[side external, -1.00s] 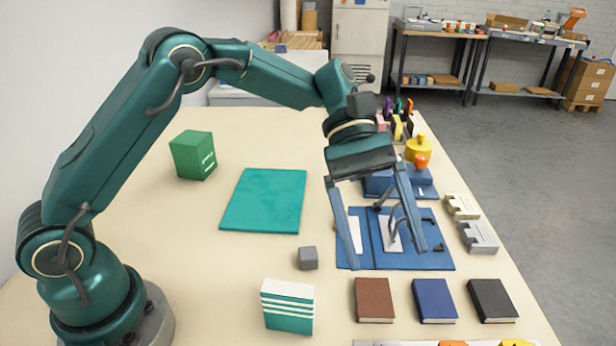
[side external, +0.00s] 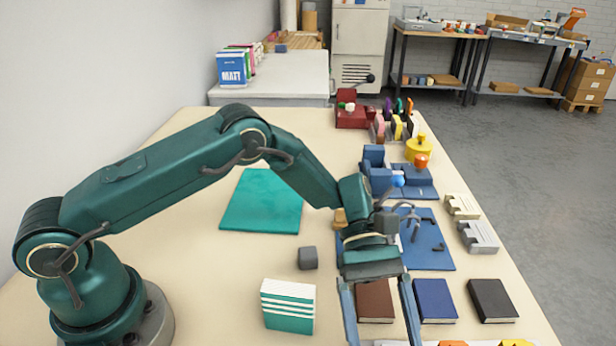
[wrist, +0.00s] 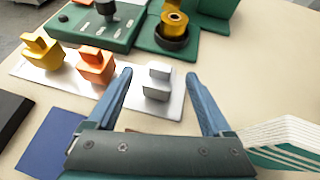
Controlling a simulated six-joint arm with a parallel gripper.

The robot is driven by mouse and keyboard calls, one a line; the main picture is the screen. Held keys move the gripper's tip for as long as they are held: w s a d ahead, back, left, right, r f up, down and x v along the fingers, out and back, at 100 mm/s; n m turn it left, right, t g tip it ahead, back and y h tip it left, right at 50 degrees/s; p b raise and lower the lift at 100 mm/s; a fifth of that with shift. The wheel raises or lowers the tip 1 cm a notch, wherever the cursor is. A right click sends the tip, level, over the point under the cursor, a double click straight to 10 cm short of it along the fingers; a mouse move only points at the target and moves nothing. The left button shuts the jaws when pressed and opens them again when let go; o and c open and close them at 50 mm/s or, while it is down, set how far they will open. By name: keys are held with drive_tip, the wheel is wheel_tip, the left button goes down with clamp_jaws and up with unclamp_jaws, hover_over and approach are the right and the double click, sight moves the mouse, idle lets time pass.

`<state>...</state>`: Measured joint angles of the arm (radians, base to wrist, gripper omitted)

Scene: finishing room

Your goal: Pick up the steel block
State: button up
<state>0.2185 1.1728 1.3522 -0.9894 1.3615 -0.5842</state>
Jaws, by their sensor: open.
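My gripper (side external: 381,338) is open and empty, low at the bottom edge of the side view, its fingertips cut off by the frame. In the wrist view my gripper (wrist: 158,76) has its two blue fingers spread. A grey stepped block (wrist: 157,82), which looks like steel, stands upright on a white strip (wrist: 172,108), framed between the fingertips and beyond them. An orange block (wrist: 96,65) and a yellow block (wrist: 42,48) stand left of it. The grey stepped block does not show clearly in the side view. A plain grey cube (side external: 307,258) lies on the table left of my gripper.
A brown book (side external: 374,300) sits behind my fingers, with blue (side external: 435,300) and black (side external: 493,300) books to the right. A white-and-teal stack (side external: 288,306) stands left of my gripper. In the wrist view, green fixtures (wrist: 100,22) lie beyond the strip.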

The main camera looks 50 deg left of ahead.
clamp_jaws()
drive_tip(key=shift+r, duration=0.15)
